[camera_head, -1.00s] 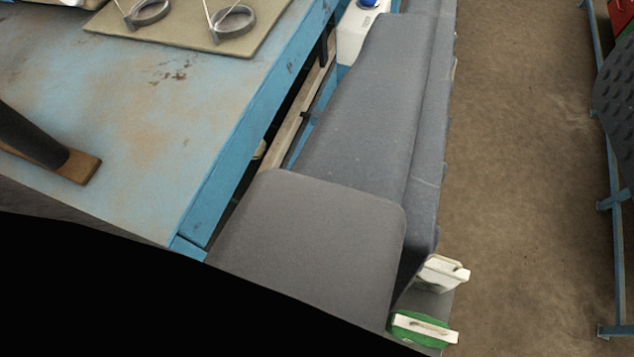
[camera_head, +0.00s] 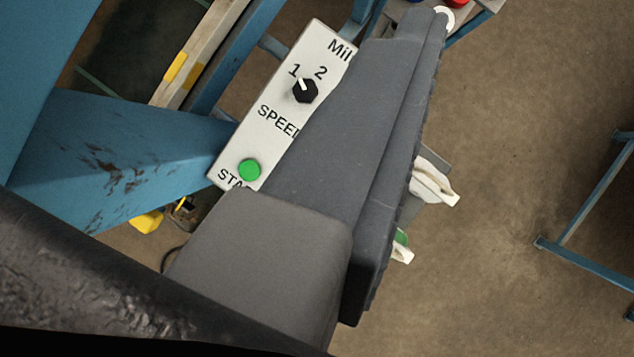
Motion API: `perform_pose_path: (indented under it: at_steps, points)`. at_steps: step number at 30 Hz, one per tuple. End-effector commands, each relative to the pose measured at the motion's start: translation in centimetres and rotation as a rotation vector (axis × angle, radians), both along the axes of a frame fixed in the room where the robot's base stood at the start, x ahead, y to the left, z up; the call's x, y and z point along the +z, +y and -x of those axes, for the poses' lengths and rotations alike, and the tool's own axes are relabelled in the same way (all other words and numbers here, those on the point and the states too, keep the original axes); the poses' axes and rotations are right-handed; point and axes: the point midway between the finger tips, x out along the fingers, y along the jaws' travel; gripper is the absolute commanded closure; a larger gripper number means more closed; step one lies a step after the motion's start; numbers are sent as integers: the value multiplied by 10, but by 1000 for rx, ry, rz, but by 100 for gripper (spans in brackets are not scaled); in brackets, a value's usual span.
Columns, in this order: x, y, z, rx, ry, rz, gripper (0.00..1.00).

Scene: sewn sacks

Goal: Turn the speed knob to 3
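A white control panel (camera_head: 235,145) stands left of my gripper, tilted in the picture. It bears a black speed knob (camera_head: 306,92) with a white pointer mark aimed up-left, toward the "1". The digits 1 and 2 and part of "SPEED" show; no 3 is visible, and my gripper covers the panel's right part. A green button (camera_head: 249,169) sits above the partly covered lettering "STA". My gripper (camera_head: 410,25) is a large grey shape across the middle, its tip reaching the top right. One finger hides the other side, so its opening is unclear. Contact with the knob is not seen.
Blue frame beams (camera_head: 150,140) stand close on the left. A yellow object (camera_head: 147,222) lies low beside them. Red and blue parts top a stand at the top edge.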

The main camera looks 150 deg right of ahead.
Motion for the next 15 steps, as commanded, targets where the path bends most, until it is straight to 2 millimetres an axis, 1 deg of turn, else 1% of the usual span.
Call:
perform_pose_path:
  at_steps: [1, 2, 3, 5, 6, 10, 14, 15]
  points:
    - [-19, 5, -9, 45, 71, 40, 48]
    - [-31, 7, -12, 73, 111, 65, 48]
    - [-49, 10, -15, 112, 168, 99, 48]
    - [-72, 14, -19, 172, 244, 144, 48]
    - [-89, 16, -20, 213, 299, 174, 48]
    - [-139, 21, -19, 347, 468, 262, 48]
    - [-180, 23, -12, 472, 615, 326, 48]
    - [-191, 31, -11, 507, 642, 332, 48]
